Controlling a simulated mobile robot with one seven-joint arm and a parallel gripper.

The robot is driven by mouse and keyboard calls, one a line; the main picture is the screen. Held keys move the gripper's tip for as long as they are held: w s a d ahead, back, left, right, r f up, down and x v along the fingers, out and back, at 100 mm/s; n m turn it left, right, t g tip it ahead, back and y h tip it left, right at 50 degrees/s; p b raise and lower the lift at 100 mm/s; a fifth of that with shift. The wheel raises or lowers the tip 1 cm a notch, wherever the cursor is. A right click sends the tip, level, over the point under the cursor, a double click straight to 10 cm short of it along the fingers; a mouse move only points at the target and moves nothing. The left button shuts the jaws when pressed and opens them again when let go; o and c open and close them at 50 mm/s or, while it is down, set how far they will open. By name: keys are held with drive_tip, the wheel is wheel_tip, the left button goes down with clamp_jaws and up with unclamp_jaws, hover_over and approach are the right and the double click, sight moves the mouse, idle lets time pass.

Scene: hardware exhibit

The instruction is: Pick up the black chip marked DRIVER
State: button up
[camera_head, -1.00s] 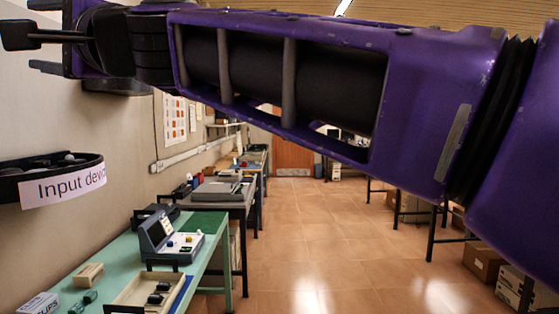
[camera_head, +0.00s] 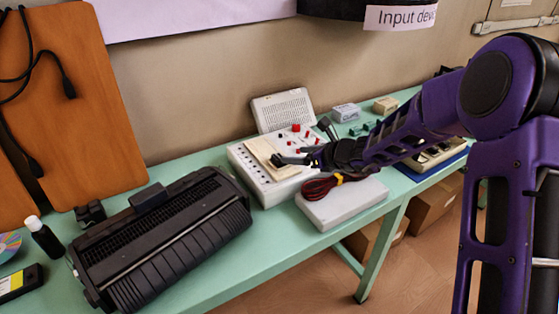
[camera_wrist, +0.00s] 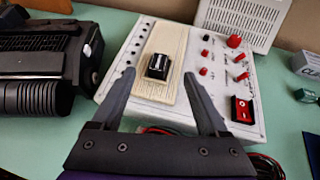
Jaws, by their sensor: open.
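A small black chip (camera_wrist: 158,66) with a pale mark on top sits on a cream breadboard (camera_wrist: 146,92) in the wrist view. The lettering is too small to read. The breadboard lies on a white unit with red knobs (camera_wrist: 215,58). My gripper (camera_wrist: 158,76) is open and empty. Its two fingers reach over the breadboard, and the chip shows between and just beyond the tips. In the head view my gripper (camera_head: 278,160) is over the breadboard (camera_head: 258,150) from the right. The chip cannot be made out there.
A black printer-like machine (camera_head: 165,240) stands left of the white unit on the green bench (camera_head: 270,240). A light grey box (camera_head: 342,205) with a dark red cable bundle (camera_head: 328,184) lies in front, under my arm. A grey vented panel (camera_head: 283,108) leans behind.

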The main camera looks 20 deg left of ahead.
sight(279, 157)
drive_tip(key=x, duration=0.2)
drive_tip(key=shift+w+a+f, duration=0.1)
drive_tip(key=shift+a+f, duration=0.1)
drive_tip(key=shift+a, duration=0.1)
drive_tip(key=x, duration=0.5)
drive_tip(key=shift+f, duration=0.35)
clamp_jaws()
